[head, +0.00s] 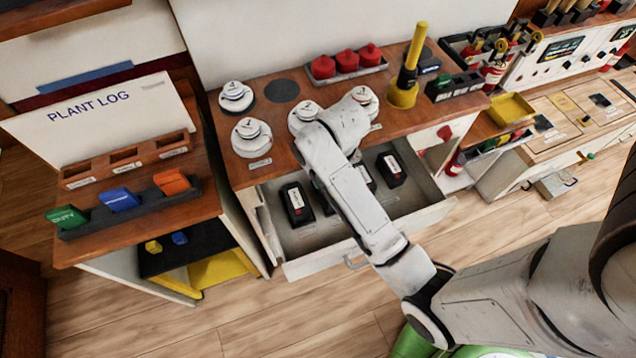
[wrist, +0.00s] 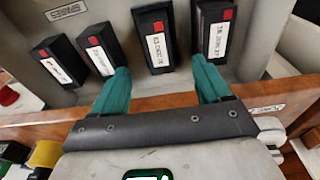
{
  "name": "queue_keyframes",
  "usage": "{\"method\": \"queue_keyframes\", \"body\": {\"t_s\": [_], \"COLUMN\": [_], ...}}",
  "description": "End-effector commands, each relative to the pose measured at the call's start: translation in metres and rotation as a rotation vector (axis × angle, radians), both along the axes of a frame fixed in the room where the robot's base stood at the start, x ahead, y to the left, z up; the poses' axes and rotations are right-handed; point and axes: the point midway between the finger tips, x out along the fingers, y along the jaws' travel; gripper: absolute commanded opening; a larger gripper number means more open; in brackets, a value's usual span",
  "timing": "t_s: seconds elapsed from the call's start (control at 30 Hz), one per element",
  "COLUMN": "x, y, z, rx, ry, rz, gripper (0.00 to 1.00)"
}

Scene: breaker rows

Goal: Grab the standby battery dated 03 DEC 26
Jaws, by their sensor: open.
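Several black standby batteries with red corners and white date labels stand in an open drawer (head: 420,214). In the wrist view, the third battery from the left (wrist: 155,40) has a label that seems to read 03 DEC, its year blurred. The rightmost battery (wrist: 214,35) seems to have a JAN label; the two left ones (wrist: 60,62) and (wrist: 100,50) are too blurred to read. My gripper (wrist: 160,66) is open and empty, its teal fingertips to either side of and just short of the third battery. In the head view my arm hides the gripper and part of the row.
The wooden counter (head: 400,118) edge runs close beside my gripper. On it stand white round devices (head: 252,136), red knobs (head: 346,62) and a yellow-handled tool (head: 408,82). A shelf with coloured blocks (head: 121,199) stands left. Floor is clear in front of the drawer.

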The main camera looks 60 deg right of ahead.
Motion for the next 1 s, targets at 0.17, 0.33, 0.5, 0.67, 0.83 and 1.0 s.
{"method": "queue_keyframes", "body": {"t_s": [0.17,0.33,0.5,0.67,0.83,1.0], "x": [0.001,0.004,0.006,0.01,0.012,0.013], "y": [-0.002,-0.004,-0.005,-0.011,-0.014,-0.014], "z": [-0.027,-0.047,-0.056,-0.073,-0.095,-0.103], "rx": [0.002,0.001,0.001,0.001,0.001,0.0], "ry": [0.006,0.003,0.002,0.004,0.002,0.0], "rz": [0.0,0.0,0.0,0.0,0.0,0.0], "gripper": [0.77,0.77,0.77,0.77,0.77,0.77]}}
